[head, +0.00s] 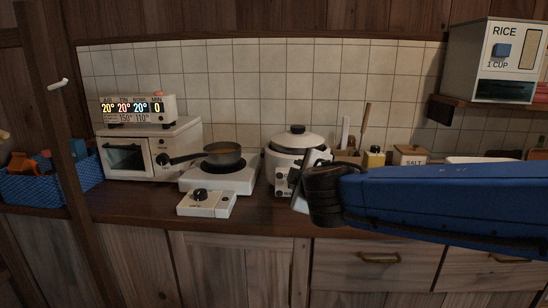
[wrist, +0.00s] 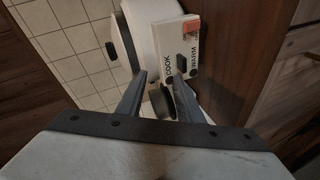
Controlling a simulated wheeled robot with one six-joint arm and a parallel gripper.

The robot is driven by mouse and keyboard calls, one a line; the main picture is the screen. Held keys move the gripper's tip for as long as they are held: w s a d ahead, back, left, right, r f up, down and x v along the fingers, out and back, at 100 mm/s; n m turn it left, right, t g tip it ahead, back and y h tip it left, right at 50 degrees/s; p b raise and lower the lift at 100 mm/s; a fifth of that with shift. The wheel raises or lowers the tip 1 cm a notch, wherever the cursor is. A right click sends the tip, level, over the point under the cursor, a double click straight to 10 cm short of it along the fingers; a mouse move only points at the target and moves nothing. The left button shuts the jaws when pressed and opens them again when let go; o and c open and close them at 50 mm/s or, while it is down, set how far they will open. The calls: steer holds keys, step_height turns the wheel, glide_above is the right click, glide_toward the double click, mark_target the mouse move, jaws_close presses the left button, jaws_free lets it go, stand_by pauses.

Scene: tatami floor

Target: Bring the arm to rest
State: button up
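My blue arm (head: 430,205) reaches in from the right in the head view. Its dark wrist joint is in front of the white rice cooker (head: 284,157) and hides part of it. In the wrist view my gripper (wrist: 160,78) has its two grey fingers apart. The cooker's white switch panel (wrist: 190,40), marked COOK and WARM, lies just beyond the fingertips. A small dark part shows between the fingers; I cannot tell what it is or whether anything touches it. The fingers are not clear in the head view.
Left of the cooker are a stove (head: 222,176) with a dark pan (head: 224,155) and a white oven (head: 150,150). Utensils, a yellow bottle (head: 374,157) and a salt box (head: 410,155) stand behind my arm. A rice dispenser (head: 505,60) is on the upper right shelf.

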steer(key=s+d+f+m+h, duration=0.1)
steer(key=d+m, duration=0.1)
steer(key=d, duration=0.3)
steer(key=s+d+f+m+g+h, duration=0.1)
steer(key=d+f+m, duration=0.1)
steer(key=d, duration=0.3)
steer(key=s+d+f+m+g+h, duration=0.1)
steer(key=s+d+h, duration=0.1)
steer(key=d, duration=0.3)
steer(key=shift+f+m, duration=0.25)
steer(key=shift+m, duration=0.15)
steer(key=s+d+f+m+g+h, duration=0.1)
steer(key=s+d+f+m+g, duration=0.25)
steer(key=s+d+f, duration=0.35)
steer(key=s+f+m+g+y, duration=0.1)
steer(key=s+f+m+g, duration=0.1)
steer(key=s, duration=0.6)
steer(key=s+f+m+g+y, duration=0.2)
steer(key=s+f+m, duration=0.2)
steer(key=s, duration=0.4)
steer(key=shift+d+f, duration=0.45)
steer(key=shift+f, duration=0.45)
